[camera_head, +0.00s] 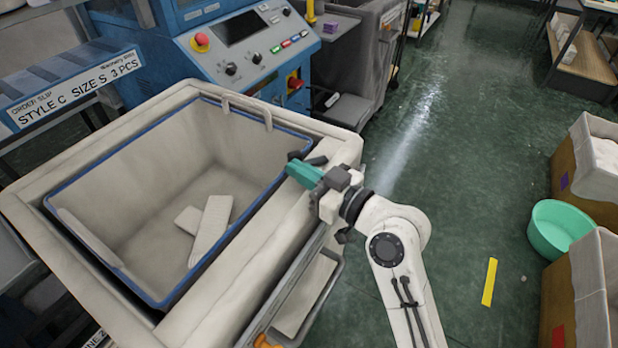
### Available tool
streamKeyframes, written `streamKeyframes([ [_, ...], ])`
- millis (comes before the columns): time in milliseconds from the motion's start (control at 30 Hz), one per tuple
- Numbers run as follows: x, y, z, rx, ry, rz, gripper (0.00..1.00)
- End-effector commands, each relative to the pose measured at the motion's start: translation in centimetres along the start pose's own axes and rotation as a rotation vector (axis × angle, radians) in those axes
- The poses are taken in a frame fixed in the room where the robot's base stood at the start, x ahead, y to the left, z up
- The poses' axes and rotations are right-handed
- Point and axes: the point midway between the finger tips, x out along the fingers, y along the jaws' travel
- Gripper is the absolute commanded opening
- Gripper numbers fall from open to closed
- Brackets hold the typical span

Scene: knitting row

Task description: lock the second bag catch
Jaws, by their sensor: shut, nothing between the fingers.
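A cream cart (110,312) holds an open bag with a blue edge (110,262), and two pale flat pieces (210,225) lie inside it. My gripper (300,170), with teal fingers, is shut and empty at the bag's right rim, near its far right corner. Dark parts (318,160) show right beside the fingers; I cannot tell whether they are a bag catch or part of my gripper. Two pale tabs hang over the far rim, one at the left (226,106) and one at the right (267,118). My gripper hides part of the right rim. No catch is clearly identifiable.
A blue machine (250,50) with a red button stands behind the cart. A grey bin (350,65) is at its right. A green basin (558,228) and brown boxes (598,180) stand at the right. The green floor (460,150) between is mostly clear, with a yellow strip (489,282).

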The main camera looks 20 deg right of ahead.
Motion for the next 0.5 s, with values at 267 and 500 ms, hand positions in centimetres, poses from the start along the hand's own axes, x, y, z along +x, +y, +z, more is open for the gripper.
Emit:
streamKeyframes([
  [267,0.87,-0.03,0.05,0.000,0.001,-0.001,0.00],
  [500,1.07,0.01,0.00,0.001,0.000,0.000,0.00],
])
